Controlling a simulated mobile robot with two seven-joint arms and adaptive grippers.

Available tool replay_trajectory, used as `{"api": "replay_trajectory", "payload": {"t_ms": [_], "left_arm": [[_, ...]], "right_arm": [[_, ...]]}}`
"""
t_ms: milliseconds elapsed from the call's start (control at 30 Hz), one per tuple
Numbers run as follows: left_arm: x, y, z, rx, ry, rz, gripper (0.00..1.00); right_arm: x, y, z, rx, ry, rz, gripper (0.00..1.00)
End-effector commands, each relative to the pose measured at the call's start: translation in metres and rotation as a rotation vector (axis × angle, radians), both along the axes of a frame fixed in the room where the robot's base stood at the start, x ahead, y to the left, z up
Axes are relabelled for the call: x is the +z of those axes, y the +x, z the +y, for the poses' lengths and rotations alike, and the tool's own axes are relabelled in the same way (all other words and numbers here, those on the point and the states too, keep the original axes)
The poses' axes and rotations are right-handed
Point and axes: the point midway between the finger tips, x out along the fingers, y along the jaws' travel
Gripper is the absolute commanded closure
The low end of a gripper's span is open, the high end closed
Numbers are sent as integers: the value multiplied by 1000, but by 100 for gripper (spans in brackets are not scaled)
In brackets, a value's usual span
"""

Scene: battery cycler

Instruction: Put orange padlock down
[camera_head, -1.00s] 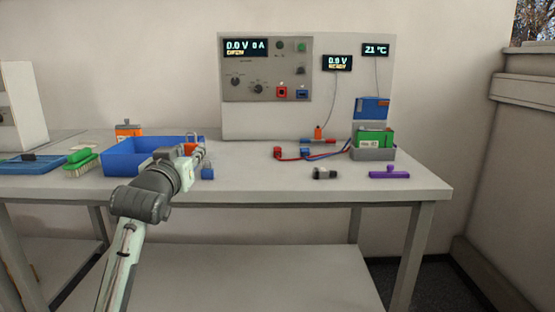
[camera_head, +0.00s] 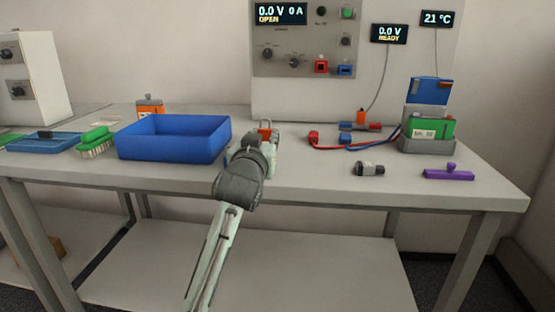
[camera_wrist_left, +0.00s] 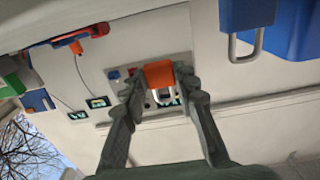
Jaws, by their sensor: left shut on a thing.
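My left gripper (camera_head: 266,139) is shut on the orange padlock (camera_head: 265,125), just right of the blue bin in the head view. In the left wrist view, the fingers (camera_wrist_left: 158,79) pinch the padlock's orange body (camera_wrist_left: 158,72), and its metal shackle shows between them. I cannot tell whether the padlock touches the table (camera_head: 310,178). A blue padlock (camera_wrist_left: 247,15) with a metal shackle shows at the top right of the wrist view. In the head view my arm mostly hides it. My right gripper is not in view.
The blue bin (camera_head: 172,151) stands left of the gripper, with a green brush (camera_head: 96,142) beyond it. Red and blue leads (camera_head: 350,146), a dark cylindrical part (camera_head: 369,169) and a purple item (camera_head: 449,173) lie to the right. Table between gripper and cylindrical part is clear.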

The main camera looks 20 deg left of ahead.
Motion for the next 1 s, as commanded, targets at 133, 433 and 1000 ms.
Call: {"api": "replay_trajectory", "payload": {"t_ms": [133,433,1000], "left_arm": [[-12,6,-20,0,-1,-1,92],[-37,7,-25,0,2,2,92],[-58,7,-24,1,1,-2,64]], "right_arm": [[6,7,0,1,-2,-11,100],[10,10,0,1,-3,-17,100],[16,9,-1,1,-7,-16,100]]}}
